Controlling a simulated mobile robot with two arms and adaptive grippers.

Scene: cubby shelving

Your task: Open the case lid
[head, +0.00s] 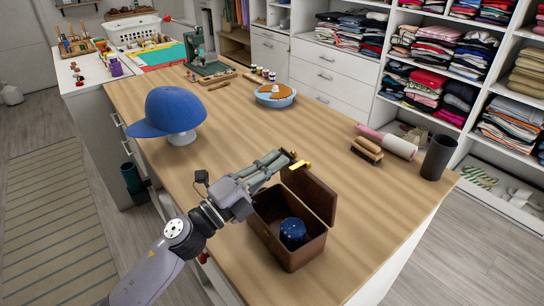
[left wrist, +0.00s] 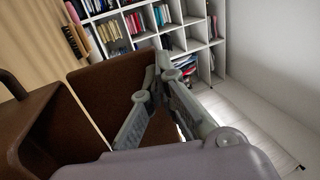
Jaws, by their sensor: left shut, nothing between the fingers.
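The brown case (head: 304,254) stands near the front edge of the wooden table, with its lid (head: 312,194) raised about upright from the body. A gold clasp (head: 300,165) shows at the lid's top edge. A dark blue speckled round object (head: 293,230) is inside the case. My left gripper (head: 290,157) is shut and empty, its fingertips by the lid's top edge near the clasp; contact is unclear. In the left wrist view the shut fingers (left wrist: 163,62) are in front of the lid (left wrist: 108,92), with the case body (left wrist: 30,120) at left. My right gripper is not in view.
A blue cap on a stand (head: 167,112) is at the table's left. The table's middle is clear.

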